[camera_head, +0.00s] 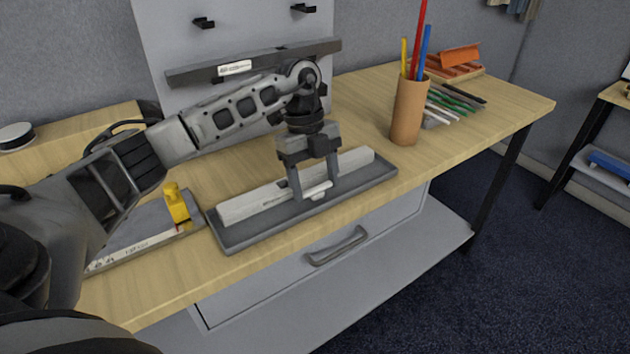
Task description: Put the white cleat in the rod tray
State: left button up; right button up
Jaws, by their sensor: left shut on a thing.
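A long grey tray (240,238) lies on the wooden table near its front edge, with a long white bar (250,206) in it. My left gripper (315,190) points down over the right half of this tray, at its front side. It is shut on the small white cleat (317,188), which sits between the fingertips low over the tray. I cannot tell whether the cleat touches the tray floor. The fingers hide part of the white bar behind them. My right gripper is not in view.
A brown cup (408,110) with coloured rods stands right of the tray. Several thin pieces and an orange block (460,55) lie behind it. A yellow piece (176,203) stands on a grey board left of the tray. A grey panel with pegs rises behind.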

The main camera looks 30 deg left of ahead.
pick_arm(q)
jog(key=shift+f, duration=0.5)
jog(key=shift+f, duration=0.15)
jog(key=o, duration=1)
jog(key=shift+c, duration=0.2)
jog(key=v, duration=1.2)
jog(key=shift+r+b, duration=0.2)
jog(key=shift+b, duration=0.25)
jog(key=shift+f, duration=0.1)
